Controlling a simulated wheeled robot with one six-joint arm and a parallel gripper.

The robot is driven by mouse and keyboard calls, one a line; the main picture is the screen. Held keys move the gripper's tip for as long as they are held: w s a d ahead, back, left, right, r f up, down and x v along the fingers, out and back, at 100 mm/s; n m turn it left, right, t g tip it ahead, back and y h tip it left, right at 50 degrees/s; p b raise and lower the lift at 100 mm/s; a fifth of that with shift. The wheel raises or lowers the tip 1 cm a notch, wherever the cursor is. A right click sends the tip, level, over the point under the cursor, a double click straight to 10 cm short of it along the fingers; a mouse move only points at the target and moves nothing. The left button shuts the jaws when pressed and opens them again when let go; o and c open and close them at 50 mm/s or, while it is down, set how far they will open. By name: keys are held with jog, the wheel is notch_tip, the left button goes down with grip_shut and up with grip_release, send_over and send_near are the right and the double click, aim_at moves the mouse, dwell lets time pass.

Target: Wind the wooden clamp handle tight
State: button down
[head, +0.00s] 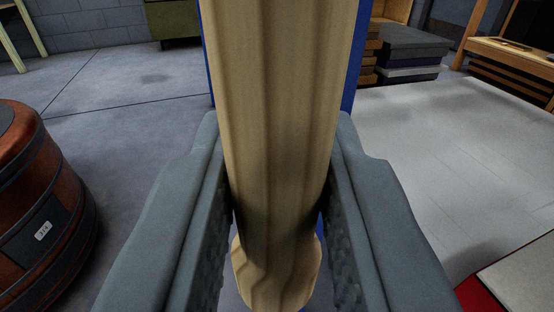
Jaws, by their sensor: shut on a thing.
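The wooden clamp handle (285,90) is a pale, fluted length of wood that fills the middle of the head view from the top edge down to a rounded end near the bottom. My gripper (277,190) is shut on it, with one grey finger on the left side and one on the right. A blue upright part shows behind the handle on both sides. The rest of the clamp is hidden behind the handle and fingers.
A reddish-brown wooden barrel (40,205) with dark bands stands close on the left. A broad pale surface (450,170) lies to the right, with a red edge at lower right. Stacked dark slabs (405,52) and a wooden bench (510,62) stand farther back.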

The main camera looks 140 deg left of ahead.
jog(key=shift+n+g+h, duration=0.3)
jog(key=shift+g+h, duration=0.1)
jog(key=shift+h, duration=0.1)
jog(key=c, duration=1.3)
grip_release()
jog(key=shift+w+d, duration=0.1)
